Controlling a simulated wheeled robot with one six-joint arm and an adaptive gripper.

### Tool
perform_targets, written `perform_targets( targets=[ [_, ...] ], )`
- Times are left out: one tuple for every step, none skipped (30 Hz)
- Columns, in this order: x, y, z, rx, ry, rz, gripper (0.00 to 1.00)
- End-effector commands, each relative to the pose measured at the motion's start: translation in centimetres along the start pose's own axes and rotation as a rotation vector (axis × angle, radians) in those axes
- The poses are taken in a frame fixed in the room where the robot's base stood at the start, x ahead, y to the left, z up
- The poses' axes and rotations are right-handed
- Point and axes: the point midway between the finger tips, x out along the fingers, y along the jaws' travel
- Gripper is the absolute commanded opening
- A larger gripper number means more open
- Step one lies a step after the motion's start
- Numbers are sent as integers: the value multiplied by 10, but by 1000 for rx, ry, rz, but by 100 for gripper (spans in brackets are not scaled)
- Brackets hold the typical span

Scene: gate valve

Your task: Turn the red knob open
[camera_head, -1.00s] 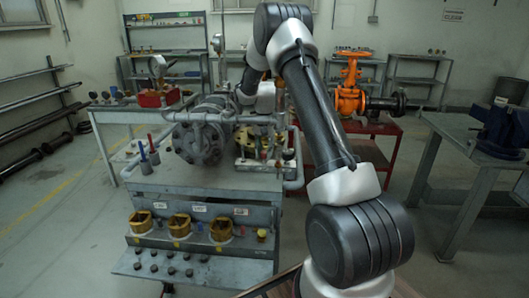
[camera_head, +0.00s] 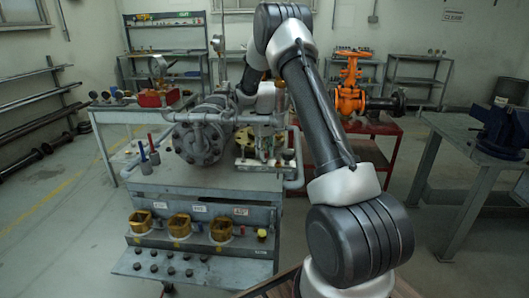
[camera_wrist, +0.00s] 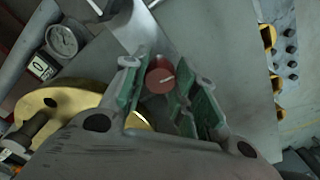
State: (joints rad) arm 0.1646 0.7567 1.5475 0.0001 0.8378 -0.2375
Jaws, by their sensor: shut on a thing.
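The red knob (camera_wrist: 160,79) is round, with a pale mark on its face. In the wrist view it sits between the two green-padded fingers of my gripper (camera_wrist: 157,75), which is shut on it. The knob's stem and base are hidden. The knob cannot be made out there.
A brass-coloured disc (camera_wrist: 62,105) and a round gauge (camera_wrist: 62,40) are close to my gripper. A grey flanged valve body (camera_head: 198,143) stands on the bench (camera_head: 200,182). An orange gate valve (camera_head: 350,95) stands on a red table behind.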

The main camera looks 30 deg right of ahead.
Motion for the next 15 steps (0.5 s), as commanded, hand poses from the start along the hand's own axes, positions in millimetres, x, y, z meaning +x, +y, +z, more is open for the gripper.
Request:
perform_targets(
  targets=[
    [-1,0,-1,-22,2,1,5],
    [-1,0,-1,-37,2,1,5],
    [-1,0,-1,-54,2,1,5],
    [-1,0,-1,-66,2,1,5],
    [-1,0,-1,-76,2,1,5],
    [-1,0,-1,-90,2,1,5],
    [-1,0,-1,-98,2,1,5],
    [-1,0,-1,-105,2,1,5],
    [-1,0,-1,-113,2,1,5],
    [-1,0,-1,-119,3,1,5],
    [-1,0,-1,-123,3,1,5],
    [-1,0,-1,-127,3,1,5],
    [-1,0,-1,-130,3,1,5],
    [-1,0,-1,-132,3,1,5],
    [-1,0,-1,-133,3,1,5]
  ],
)
